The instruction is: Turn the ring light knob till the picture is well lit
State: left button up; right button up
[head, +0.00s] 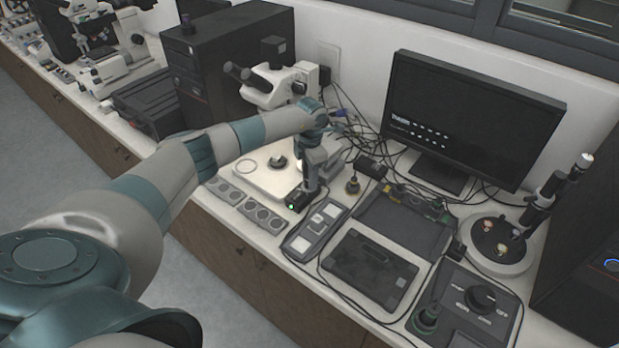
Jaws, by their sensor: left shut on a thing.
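My left gripper (312,185) reaches down over the bench beside the stereo microscope (268,88). It is shut at a small black box (291,205) with a lit green light. The fingers cover what they hold, which seems to be the knob on this box; its pointer cannot be seen. The monitor (462,120) at the back right shows a very dark picture, with a short white label and rows of small pale marks. My right gripper is not in view.
The microscope's pale base (250,180) holds a small dish. Trays with round wells (263,215), a grey panel (315,230) and a black case (370,268) lie in front. A panel with a large black dial (482,298) stands right. Cables crowd the back.

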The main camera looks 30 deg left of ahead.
pick_arm(q)
jog(key=shift+f+m+b, duration=0.15)
jog(key=shift+m+b, duration=0.15)
jog(key=shift+b, duration=0.3)
jog(key=m+b, duration=0.8)
jog(key=b, duration=0.3)
jog(key=shift+m+b, duration=0.3)
jog(key=shift+m, duration=0.1)
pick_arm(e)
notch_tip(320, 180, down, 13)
pick_arm(q)
jog(key=shift+m+b, duration=0.8)
jog(key=shift+m, duration=0.2)
jog(key=shift+r, duration=0.2)
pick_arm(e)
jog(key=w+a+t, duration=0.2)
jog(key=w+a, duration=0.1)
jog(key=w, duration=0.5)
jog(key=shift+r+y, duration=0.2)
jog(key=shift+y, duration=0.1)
pick_arm(q)
jog(key=o, duration=1)
jog(key=shift+o, duration=0.2)
